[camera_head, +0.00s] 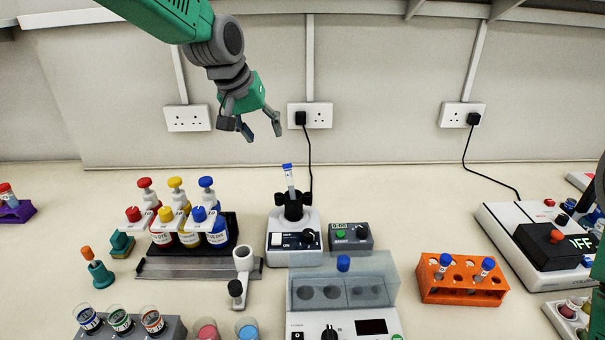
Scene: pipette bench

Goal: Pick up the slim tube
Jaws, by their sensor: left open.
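A slim tube (290,178) with a blue cap and a white label stands slightly tilted in the black holder of a small white mixer (294,240). Two more blue-capped tubes stand in the orange rack (460,294) at the right, a left one (443,266) and a right one (484,270). I cannot tell from the picture which tube the task means. My left gripper (262,132) is open and empty. It hangs in front of the back wall, above and a little left of the tube in the mixer, apart from it.
Dye bottles with red, yellow and blue tops (188,238) crowd a stand left of the mixer. A small grey control box (350,237) is right of it. A lidded block device (343,318) stands in front. The bench between mixer and orange rack is partly clear.

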